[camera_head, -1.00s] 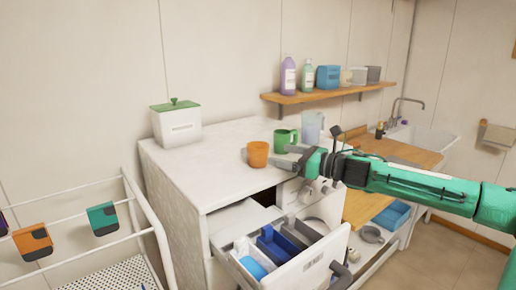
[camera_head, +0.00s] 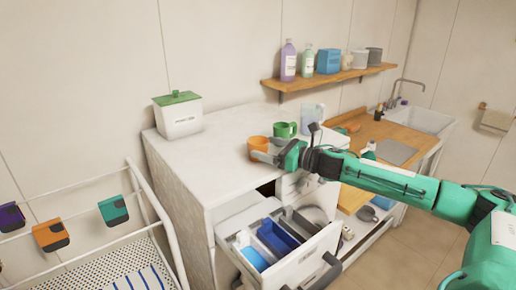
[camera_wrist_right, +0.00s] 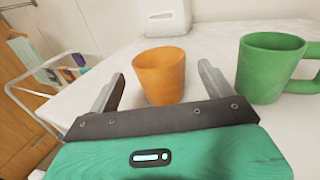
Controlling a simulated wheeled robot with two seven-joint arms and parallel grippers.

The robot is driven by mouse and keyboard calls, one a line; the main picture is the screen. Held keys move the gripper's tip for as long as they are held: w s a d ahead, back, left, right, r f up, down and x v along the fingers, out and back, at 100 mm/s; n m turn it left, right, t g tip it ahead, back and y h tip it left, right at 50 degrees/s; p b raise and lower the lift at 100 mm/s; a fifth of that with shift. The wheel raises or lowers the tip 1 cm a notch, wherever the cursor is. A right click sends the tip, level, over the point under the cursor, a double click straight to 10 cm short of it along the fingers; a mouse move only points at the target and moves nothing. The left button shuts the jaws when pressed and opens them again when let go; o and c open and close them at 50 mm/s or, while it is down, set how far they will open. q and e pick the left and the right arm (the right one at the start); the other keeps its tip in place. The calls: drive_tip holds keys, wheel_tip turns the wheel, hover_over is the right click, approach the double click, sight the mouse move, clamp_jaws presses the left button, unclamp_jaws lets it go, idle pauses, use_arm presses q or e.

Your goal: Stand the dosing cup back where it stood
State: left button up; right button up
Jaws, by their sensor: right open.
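The orange cup (camera_head: 258,143), which I take to be the dosing cup, stands upright on the white cabinet top (camera_head: 222,135). In the right wrist view the orange cup (camera_wrist_right: 160,76) shows just ahead of my right gripper (camera_wrist_right: 162,88), its lower part between the two open fingers. My right gripper (camera_head: 265,156) is open and holds nothing; I cannot tell whether a finger touches the cup. A green mug (camera_wrist_right: 268,68) with a handle stands to the right of the cup, and it also shows in the head view (camera_head: 285,130). My left gripper is not in view.
A clear jug (camera_head: 312,114) stands behind the green mug. A white box with a green lid (camera_head: 180,117) stands at the back left. An open drawer (camera_head: 310,262) with blue and grey bins juts out below. A wire cart (camera_head: 145,215) stands at left.

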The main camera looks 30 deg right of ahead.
sight(253, 143)
drive_tip(key=shift+w+a+r+p, duration=0.2)
drive_tip(key=shift+w+p, duration=0.15)
drive_tip(key=shift+p, duration=0.15)
drive_tip(key=p+x, duration=0.2)
drive_tip(key=x, duration=0.2)
drive_tip(key=shift+p, duration=0.4)
drive_tip(key=shift+w+a+f, duration=0.15)
drive_tip(key=shift+w+a, duration=0.05)
drive_tip(key=shift+w, duration=0.1)
drive_tip(key=c, duration=1)
